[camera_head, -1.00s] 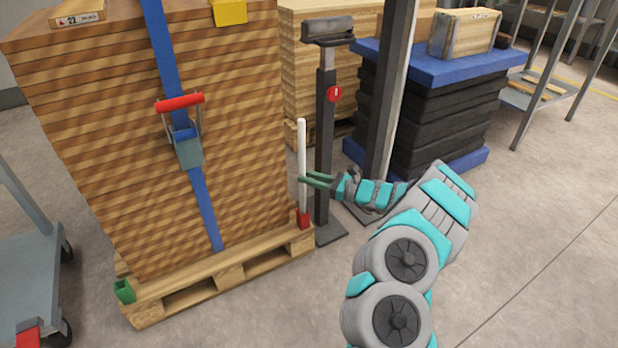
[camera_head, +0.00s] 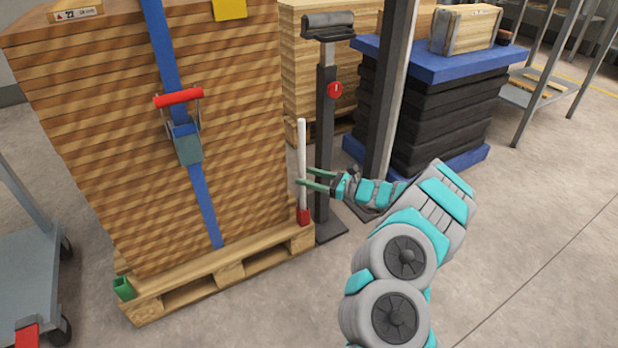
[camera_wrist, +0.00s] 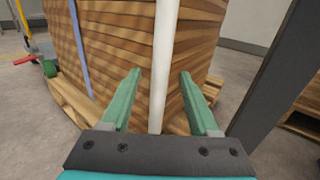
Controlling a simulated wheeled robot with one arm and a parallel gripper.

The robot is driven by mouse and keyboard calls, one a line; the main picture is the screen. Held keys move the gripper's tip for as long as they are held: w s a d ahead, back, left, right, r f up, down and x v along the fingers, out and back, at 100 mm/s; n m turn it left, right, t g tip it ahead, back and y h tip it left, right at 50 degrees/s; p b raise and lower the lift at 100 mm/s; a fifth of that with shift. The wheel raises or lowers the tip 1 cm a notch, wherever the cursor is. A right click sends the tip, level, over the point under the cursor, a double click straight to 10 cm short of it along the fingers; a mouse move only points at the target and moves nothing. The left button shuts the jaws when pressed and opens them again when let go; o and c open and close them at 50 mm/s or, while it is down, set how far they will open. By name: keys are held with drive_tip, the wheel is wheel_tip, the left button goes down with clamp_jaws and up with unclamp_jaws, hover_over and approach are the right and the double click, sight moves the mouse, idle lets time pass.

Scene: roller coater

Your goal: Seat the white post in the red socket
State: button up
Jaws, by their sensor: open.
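The white post (camera_head: 302,150) stands upright at the near right corner of the wood stack, its lower end at the red socket (camera_head: 304,217) on the pallet corner. How deep it sits in the socket cannot be made out. My gripper (camera_head: 304,176) is open at about the post's mid-height, coming from the right. In the wrist view the post (camera_wrist: 164,60) runs upright between the two spread green fingers of my gripper (camera_wrist: 160,88), with a gap on both sides. The red socket is hidden in the wrist view.
The strapped wood stack (camera_head: 240,130) on its pallet (camera_head: 225,276) is just left of the post. A dark roller stand (camera_head: 325,140) stands close behind my gripper. A green socket (camera_head: 124,288) is at the pallet's left corner.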

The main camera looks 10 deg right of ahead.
drive_tip(key=v, duration=0.7)
drive_tip(key=shift+s+d+p, duration=0.2)
drive_tip(key=shift+d+p, duration=0.1)
drive_tip(key=shift+p, duration=0.1)
